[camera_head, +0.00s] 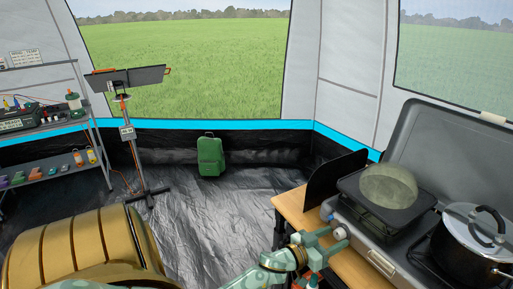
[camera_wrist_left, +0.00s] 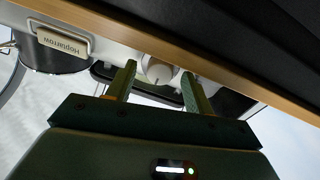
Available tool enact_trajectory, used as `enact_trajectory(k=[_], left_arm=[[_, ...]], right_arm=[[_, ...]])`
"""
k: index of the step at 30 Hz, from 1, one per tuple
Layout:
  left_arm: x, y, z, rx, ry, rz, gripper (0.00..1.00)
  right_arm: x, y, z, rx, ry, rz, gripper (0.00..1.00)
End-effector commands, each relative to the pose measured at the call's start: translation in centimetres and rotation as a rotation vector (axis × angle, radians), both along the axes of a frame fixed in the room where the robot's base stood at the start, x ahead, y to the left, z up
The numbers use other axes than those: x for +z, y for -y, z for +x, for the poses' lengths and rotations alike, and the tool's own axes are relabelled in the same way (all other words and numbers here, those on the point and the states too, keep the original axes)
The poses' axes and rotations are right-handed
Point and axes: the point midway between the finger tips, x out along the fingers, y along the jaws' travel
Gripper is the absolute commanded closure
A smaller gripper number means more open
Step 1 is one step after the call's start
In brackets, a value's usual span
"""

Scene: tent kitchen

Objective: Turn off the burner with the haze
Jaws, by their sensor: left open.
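The grey camping stove (camera_head: 407,270) stands open on the wooden table. A pale, dome-shaped haze (camera_head: 388,186) hangs over the dark square pan (camera_head: 354,190) on its left burner. A lidded pot (camera_head: 470,248) stands on the right burner. My left gripper (camera_head: 342,239) is open at the stove's front edge, below the hazy burner. In the left wrist view, a round light knob (camera_wrist_left: 160,72) on the stove's front lies between the two spread fingers, with gaps showing at its sides. My right gripper is not in view.
The wooden table edge (camera_head: 350,265) runs close beside my left gripper. A dark windscreen panel (camera_head: 332,180) stands left of the pan. A latch (camera_wrist_left: 62,42) shows in the wrist view. A green suitcase (camera_head: 210,155) and shelves (camera_head: 50,130) are farther off; the floor between is clear.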

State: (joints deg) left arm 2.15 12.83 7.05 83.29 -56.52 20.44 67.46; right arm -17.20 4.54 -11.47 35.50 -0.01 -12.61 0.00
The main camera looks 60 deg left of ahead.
Motion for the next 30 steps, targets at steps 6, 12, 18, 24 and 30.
enact_trajectory(k=[6,12,18,24,30], left_arm=[[0.2,-0.8,-5.7,0.001,-0.007,0.005,0.48],[0.1,-1.4,-10.5,0.001,-0.007,0.006,0.48],[0.1,-2.0,-15.2,0.002,-0.008,0.006,0.48],[-4.3,-2.0,-16.3,0.039,-0.089,0.018,0.48],[-9.0,-1.7,-17.3,0.075,-0.192,0.037,0.48]], right_arm=[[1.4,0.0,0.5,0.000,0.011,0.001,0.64],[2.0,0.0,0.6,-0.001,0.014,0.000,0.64],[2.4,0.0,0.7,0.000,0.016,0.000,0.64],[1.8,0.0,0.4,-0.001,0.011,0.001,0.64],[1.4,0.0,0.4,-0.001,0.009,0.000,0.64]])
